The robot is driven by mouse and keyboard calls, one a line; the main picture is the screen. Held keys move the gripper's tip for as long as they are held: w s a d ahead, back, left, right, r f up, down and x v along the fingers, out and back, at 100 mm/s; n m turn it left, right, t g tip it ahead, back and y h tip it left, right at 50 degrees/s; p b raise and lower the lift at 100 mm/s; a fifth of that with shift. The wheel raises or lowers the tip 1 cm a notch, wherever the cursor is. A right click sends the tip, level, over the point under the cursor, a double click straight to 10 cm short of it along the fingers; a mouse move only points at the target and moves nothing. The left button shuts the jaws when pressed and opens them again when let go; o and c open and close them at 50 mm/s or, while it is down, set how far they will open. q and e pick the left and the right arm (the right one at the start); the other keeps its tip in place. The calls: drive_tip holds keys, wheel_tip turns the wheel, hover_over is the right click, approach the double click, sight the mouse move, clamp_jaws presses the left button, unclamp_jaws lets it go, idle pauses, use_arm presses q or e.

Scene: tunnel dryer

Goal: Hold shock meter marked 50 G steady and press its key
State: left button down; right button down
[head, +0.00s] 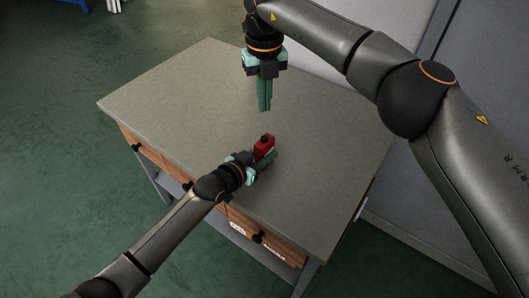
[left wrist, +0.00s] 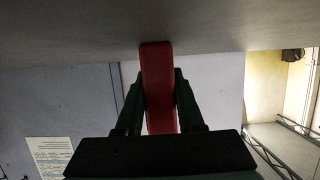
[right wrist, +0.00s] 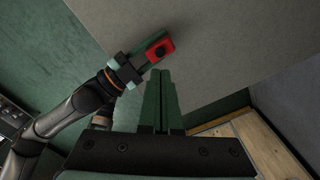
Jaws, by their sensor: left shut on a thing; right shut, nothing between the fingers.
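The shock meter (head: 264,147) is a small red block standing on the grey table top, with a dark key on its top. The key (right wrist: 160,51) shows in the right wrist view. My left gripper (head: 261,160) is shut on the meter from the side, low over the table. In the left wrist view the red meter (left wrist: 158,88) sits between the two fingers. My right gripper (head: 264,109) is shut and empty, pointing down above the table, behind and above the meter and apart from it. Its closed fingers also show in the right wrist view (right wrist: 160,75). The 50 G mark is not readable.
The table top (head: 190,100) is otherwise bare, with free room around the meter. Wooden drawers with dark knobs (head: 258,237) form its front. A grey cabinet or wall (head: 480,130) stands close on the right. Green floor lies to the left.

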drive_tip(key=f, duration=0.1)
drive_tip(key=a+f+y, duration=0.1)
drive_tip(key=f+y, duration=0.1)
drive_tip(key=shift+s+a+f, duration=0.1)
drive_tip(key=shift+s+a, duration=0.15)
drive_tip(key=shift+s, duration=0.1)
drive_tip(key=shift+a+f+n+t+y, duration=0.2)
drive_tip(key=shift+f+n+t+y, duration=0.1)
drive_tip(key=shift+y, duration=0.2)
drive_tip(key=shift+s+a+y, duration=0.1)
drive_tip(key=shift+y, duration=0.4)
drive_tip(key=shift+d+r+m+t+y, duration=0.15)
drive_tip(key=shift+d+r+t+y, duration=0.35)
drive_tip(key=shift+r+t+y, duration=0.25)
drive_tip(key=shift+d+r+m+t+y, duration=0.2)
drive_tip(key=shift+d+r+t+y, duration=0.4)
drive_tip(key=shift+r, duration=0.3)
drive_tip(key=shift+d+r+m+t+y, duration=0.15)
drive_tip(key=shift+d+r+t+y, duration=0.35)
drive_tip(key=shift+r+t, duration=0.3)
drive_tip(key=shift+a+f, duration=0.1)
hover_over(268, 143)
drive_tip(key=shift+f, duration=4.35)
